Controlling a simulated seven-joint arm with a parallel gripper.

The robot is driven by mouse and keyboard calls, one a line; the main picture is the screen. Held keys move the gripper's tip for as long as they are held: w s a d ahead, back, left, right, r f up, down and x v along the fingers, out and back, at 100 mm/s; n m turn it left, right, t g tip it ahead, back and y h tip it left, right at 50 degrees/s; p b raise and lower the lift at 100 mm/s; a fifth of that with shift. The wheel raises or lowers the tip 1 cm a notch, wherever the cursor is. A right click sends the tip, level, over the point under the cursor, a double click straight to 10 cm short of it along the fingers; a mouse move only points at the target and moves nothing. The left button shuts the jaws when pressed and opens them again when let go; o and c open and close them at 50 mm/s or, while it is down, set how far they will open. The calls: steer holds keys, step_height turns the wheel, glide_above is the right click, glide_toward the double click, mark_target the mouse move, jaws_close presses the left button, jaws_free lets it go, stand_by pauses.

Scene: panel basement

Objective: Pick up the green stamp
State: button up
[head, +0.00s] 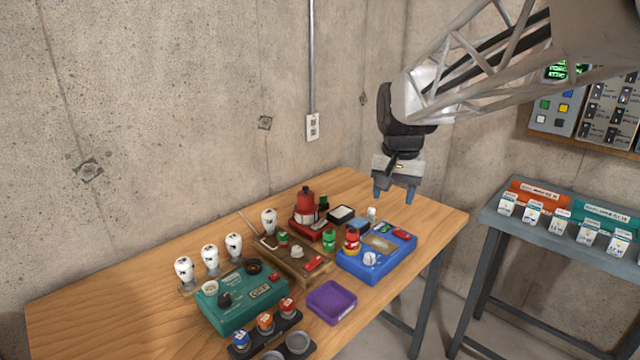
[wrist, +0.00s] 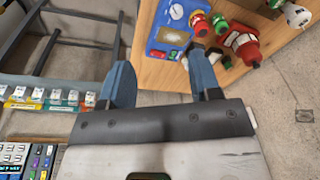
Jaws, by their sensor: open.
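A small green object (head: 329,238), possibly the green stamp, stands on the wooden table between the red bottle and the blue box. Another small green piece (head: 282,238) sits on the wooden tray, and I cannot tell for sure which is the stamp. In the wrist view a green piece (wrist: 220,22) shows beside the red bottle. My gripper (head: 395,194) is open and empty, pointing down, high above the table's back right part. Its two blue fingers also show spread apart in the wrist view (wrist: 160,62).
A red bottle (head: 306,208) and a blue box (head: 378,258) with a red-and-yellow piece (head: 352,241) stand close by. A teal box (head: 241,297), purple tray (head: 331,302) and white bulb-shaped pieces (head: 209,259) crowd the front left. The table's (head: 436,218) right end is clear.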

steer(key=w+a+f+m, duration=0.1)
steer(key=w+a, duration=0.2)
steer(key=w, duration=1)
steer(key=m+g, duration=0.2)
steer(key=m, duration=0.3)
glide_above(323, 195)
steer(key=f, duration=2)
steer(key=shift+s+d, duration=0.1)
steer(key=shift+s, duration=0.1)
steer(key=shift+w+f, duration=0.2)
steer(key=shift+f, duration=0.1)
steer(key=shift+f, duration=1.3)
steer(key=shift+s+f, duration=0.15)
steer(key=shift+f, duration=2.45)
